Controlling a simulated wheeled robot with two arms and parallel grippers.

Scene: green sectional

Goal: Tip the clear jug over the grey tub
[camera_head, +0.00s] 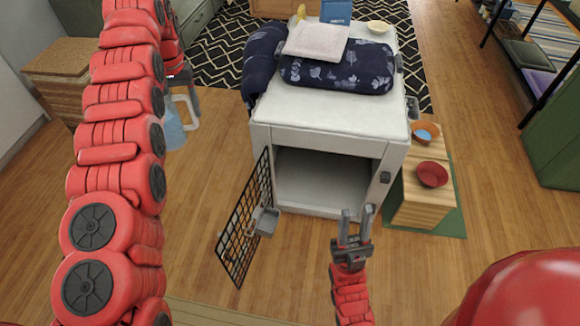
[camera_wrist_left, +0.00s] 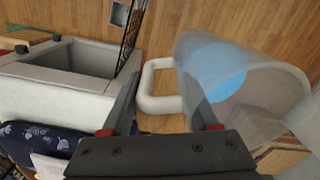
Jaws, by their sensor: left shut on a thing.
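The clear jug (camera_head: 174,128) hangs at the left of the head view, with its handle (camera_head: 193,108) towards the right. In the left wrist view the jug (camera_wrist_left: 262,92) shows blue contents (camera_wrist_left: 216,72). My left gripper (camera_head: 185,80) is shut on the jug's handle, which passes between its fingers in the left wrist view (camera_wrist_left: 160,88). A small grey tub (camera_head: 265,222) is fixed to the open wire door, right of and apart from the jug; it also shows in the left wrist view (camera_wrist_left: 119,14). My right gripper (camera_head: 357,214) is open and empty, right of the tub.
The wire door (camera_head: 240,225) swings out from a white cabinet (camera_head: 330,112) with an open, empty front. A dark blue cushion (camera_head: 345,68) lies on top. A red bowl (camera_head: 432,174) and an orange bowl (camera_head: 425,131) stand right on wood. Floor between jug and door is clear.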

